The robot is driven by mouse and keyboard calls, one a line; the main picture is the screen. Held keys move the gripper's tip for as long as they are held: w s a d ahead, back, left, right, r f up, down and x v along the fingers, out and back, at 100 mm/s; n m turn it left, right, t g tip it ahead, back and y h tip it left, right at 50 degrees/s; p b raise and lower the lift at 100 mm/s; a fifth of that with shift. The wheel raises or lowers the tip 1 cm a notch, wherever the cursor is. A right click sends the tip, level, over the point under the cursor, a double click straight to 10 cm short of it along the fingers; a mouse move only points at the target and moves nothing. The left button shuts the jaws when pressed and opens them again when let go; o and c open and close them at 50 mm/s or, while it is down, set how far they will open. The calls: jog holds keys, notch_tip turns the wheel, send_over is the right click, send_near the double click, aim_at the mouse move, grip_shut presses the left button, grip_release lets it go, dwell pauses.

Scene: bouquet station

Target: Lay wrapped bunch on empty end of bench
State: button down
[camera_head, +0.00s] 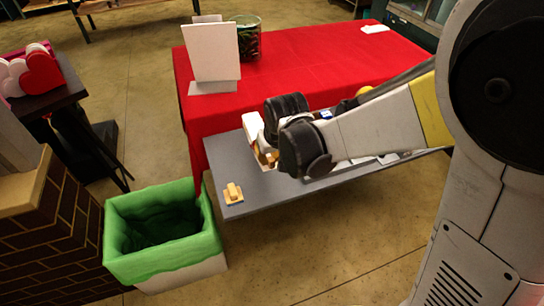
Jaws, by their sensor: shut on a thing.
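The long grey bench (236,155) stands in front of the red-covered table. My arm reaches in from the right over the bench, with its black wrist joints above the middle. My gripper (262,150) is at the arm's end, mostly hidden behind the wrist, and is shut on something. A white and tan piece (251,126) shows beside the wrist and appears to be part of the wrapped bunch; the rest is hidden. I cannot tell whether it touches the bench. A small yellow thing on a blue and white base (233,193) sits at the bench's near left end.
The red table (310,65) behind bears a white board (212,52) and a glass container (247,38). A green-lined bin (163,232) stands just left of the bench. Small items (388,158) lie on the bench's right part. Bare bench shows left of my wrist.

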aim_at(269, 179)
jog(key=shift+d+f+b, duration=0.2)
jog(key=shift+f+b, duration=0.35)
jog(key=shift+f, duration=0.15)
notch_tip(269, 179, down, 7)
jog(key=b, duration=0.5)
jog(key=shift+r, duration=0.1)
jog(key=shift+a+f+b, duration=0.1)
jog(key=shift+f+b, duration=0.1)
jog(key=shift+b, duration=0.3)
dwell(0.5)
jog(key=c, duration=1)
grip_release()
jog(key=shift+r+p, duration=2.7)
jog(key=shift+r, duration=0.8)
